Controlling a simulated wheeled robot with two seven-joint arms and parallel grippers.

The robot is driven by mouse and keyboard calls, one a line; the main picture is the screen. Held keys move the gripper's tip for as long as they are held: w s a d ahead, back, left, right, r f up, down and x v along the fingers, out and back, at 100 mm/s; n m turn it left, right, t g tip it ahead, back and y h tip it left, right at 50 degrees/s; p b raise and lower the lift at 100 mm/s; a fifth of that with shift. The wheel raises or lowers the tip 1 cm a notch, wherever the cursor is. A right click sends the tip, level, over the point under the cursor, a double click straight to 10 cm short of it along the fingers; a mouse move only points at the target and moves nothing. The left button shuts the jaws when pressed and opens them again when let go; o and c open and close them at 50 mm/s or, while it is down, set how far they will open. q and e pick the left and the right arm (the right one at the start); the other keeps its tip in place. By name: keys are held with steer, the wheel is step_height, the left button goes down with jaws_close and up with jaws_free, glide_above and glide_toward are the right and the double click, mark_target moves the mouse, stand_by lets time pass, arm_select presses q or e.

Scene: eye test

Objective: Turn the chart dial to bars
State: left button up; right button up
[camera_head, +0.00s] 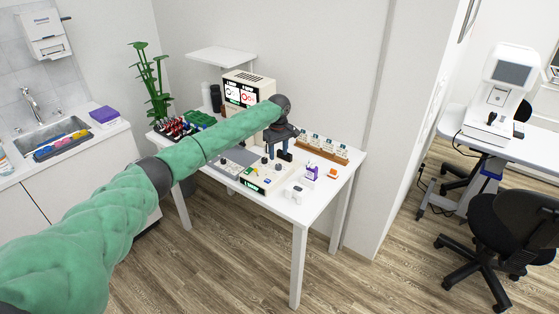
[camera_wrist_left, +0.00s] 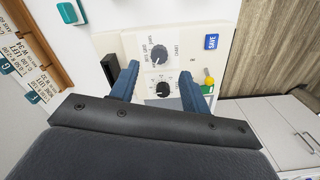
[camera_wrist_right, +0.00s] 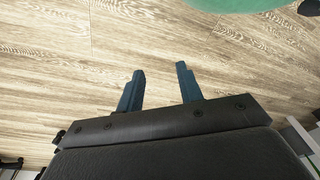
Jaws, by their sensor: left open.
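A cream control panel (camera_wrist_left: 195,45) fills the upper middle of the left wrist view; the control box (camera_head: 252,184) stands on the white table in the head view. It has an upper grey dial (camera_wrist_left: 158,54) with small words around it and a lower black dial (camera_wrist_left: 163,89). The words are too small to read surely, so I cannot tell the dial's setting. My left gripper (camera_head: 280,154) is above the box, also seen in the left wrist view (camera_wrist_left: 160,78). Its fingers are open, with the dials showing between them. My right gripper (camera_wrist_right: 160,71) is open and empty over the floor.
A display unit (camera_head: 262,82) with ring figures stands behind the box. A wooden card rack (camera_head: 337,156) is to the right, with a purple item (camera_head: 311,173) in front. A blue SAVE label (camera_wrist_left: 211,42) is on the panel. Red and green racks stand at the table's left.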

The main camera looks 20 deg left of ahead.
mark_target(279, 165)
arm_select(q)
step_height(279, 165, down, 5)
steer(key=shift+w+r+p, duration=0.1)
steer(key=shift+w+p, duration=0.05)
steer(key=shift+p, duration=0.55)
steer(key=shift+f, duration=0.6)
arm_select(e)
steer(key=shift+t, duration=0.3)
steer(key=shift+s+d+f, duration=0.1)
steer(key=shift+d+f, duration=0.25)
steer(key=shift+f, duration=0.3)
steer(key=shift+s+d+f, duration=0.1)
steer(key=shift+d+f, duration=0.2)
steer(key=shift+f, duration=0.4)
steer(key=shift+d+f, duration=0.35)
steer(key=shift+f, duration=0.3)
arm_select(q)
steer(key=c, duration=1)
arm_select(e)
steer(key=shift+d, duration=0.15)
